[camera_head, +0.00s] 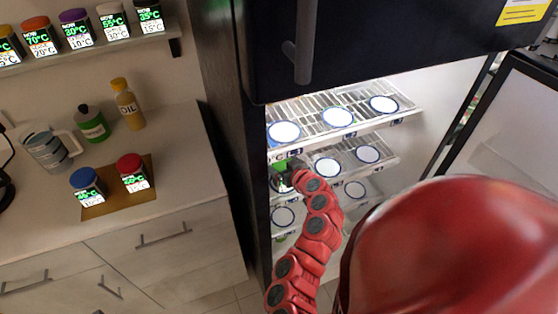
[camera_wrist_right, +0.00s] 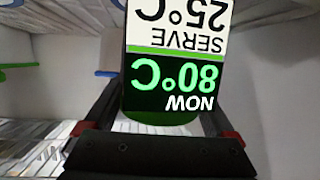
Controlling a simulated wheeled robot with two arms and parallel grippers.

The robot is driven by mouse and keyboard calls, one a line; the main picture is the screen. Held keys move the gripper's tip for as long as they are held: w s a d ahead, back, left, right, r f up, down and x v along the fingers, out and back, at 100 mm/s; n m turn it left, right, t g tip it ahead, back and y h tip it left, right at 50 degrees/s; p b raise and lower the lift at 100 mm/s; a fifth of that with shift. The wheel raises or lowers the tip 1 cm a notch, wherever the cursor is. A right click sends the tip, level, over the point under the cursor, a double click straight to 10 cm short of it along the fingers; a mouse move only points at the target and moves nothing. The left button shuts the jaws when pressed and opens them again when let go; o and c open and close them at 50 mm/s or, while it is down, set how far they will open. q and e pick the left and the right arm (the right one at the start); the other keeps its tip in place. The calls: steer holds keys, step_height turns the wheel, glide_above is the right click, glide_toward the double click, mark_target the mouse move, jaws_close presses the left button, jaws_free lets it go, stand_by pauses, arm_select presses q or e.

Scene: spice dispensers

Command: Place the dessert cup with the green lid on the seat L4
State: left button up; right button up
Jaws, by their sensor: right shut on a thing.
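The dessert cup with the green lid shows in the right wrist view (camera_wrist_right: 170,75), its label upside down and reading NOW 80°C, SERVE 25°C; a strip of green lid shows below the label. My right gripper (camera_wrist_right: 160,115) is shut on it, one finger on each side. In the head view the cup (camera_head: 279,166) is small and partly hidden by my right gripper (camera_head: 285,178), at the left side of the open fridge, around middle shelf height. Round white seats with blue rims, such as one on the middle shelf (camera_head: 327,167), line the shelves. I cannot read which is L4. My left gripper is out of view.
The fridge has wire shelves; the top one (camera_head: 345,122) lies just above my right gripper. The fridge's left wall (camera_head: 226,80) is close beside it. The open door (camera_head: 510,130) stands at right. Several labelled cups and bottles stand on the counter (camera_head: 180,170) and wall shelf at left.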

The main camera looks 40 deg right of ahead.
steer(key=o, duration=1.3)
steer(key=shift+o, duration=0.2)
steer(key=shift+r, duration=0.1)
steer(key=shift+s, duration=0.15)
steer(key=p+v, duration=0.1)
steer(key=v, duration=1)
steer(key=shift+s, duration=0.3)
steer(key=shift+a+r, duration=0.1)
steer(key=shift+r, duration=0.05)
